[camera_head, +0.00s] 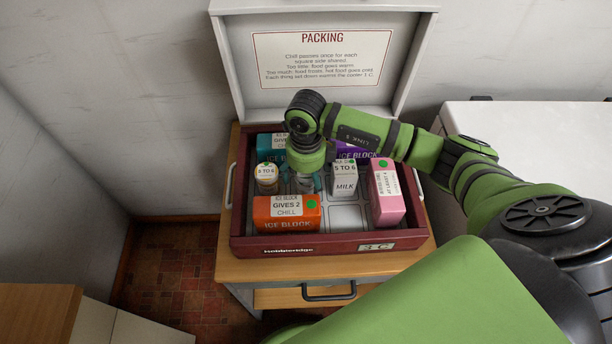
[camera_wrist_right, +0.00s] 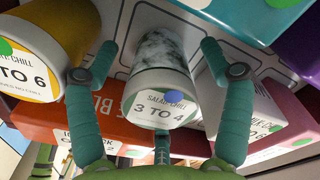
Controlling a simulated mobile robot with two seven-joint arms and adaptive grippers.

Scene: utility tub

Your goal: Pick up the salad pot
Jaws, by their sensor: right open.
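The salad pot (camera_wrist_right: 160,75) shows in the right wrist view as a pale, marbled cylinder with a white lid labelled "SALAD CHILL 3 TO 4" and a blue dot. In the head view my right gripper (camera_head: 303,183) points down into the crate and mostly hides the pot. My left gripper is not in view.
The dark red crate (camera_head: 340,243) also holds an orange ice block (camera_head: 290,225), a jar (camera_head: 267,187), a milk carton (camera_head: 345,187), a pink carton (camera_head: 388,207), a teal ice block (camera_head: 265,153) and a purple ice block (camera_head: 355,155). A lid with packing rules (camera_head: 322,20) stands behind.

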